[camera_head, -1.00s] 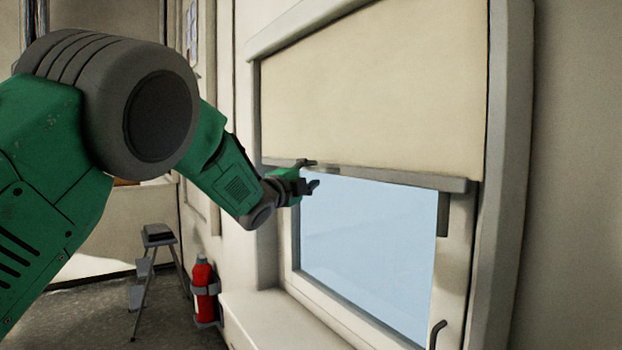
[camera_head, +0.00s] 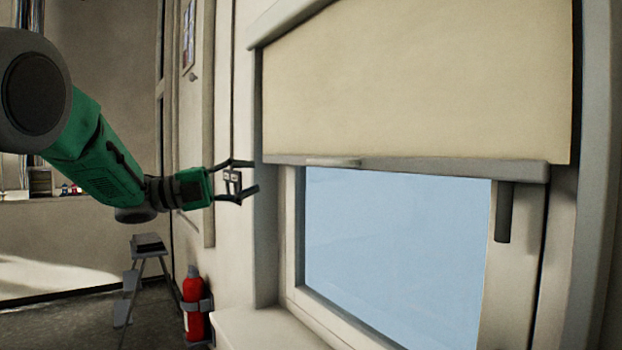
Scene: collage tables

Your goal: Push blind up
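The cream blind (camera_head: 415,80) covers the upper part of the window, and the blue pane (camera_head: 395,235) shows below it. A grey bar (camera_head: 440,168) runs along the blind's bottom edge, with a paler handle piece (camera_head: 333,162) near its left end. My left gripper (camera_head: 256,176) is to the left of the bar, in front of the window frame's left side. Its two fingers are spread apart with nothing between them. It looks apart from the handle piece. My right gripper is not in view.
A window handle (camera_head: 504,212) hangs below the bar's right part. The sill (camera_head: 262,330) juts out under the window. A red fire extinguisher (camera_head: 193,305) and a small step ladder (camera_head: 146,250) stand at the lower left.

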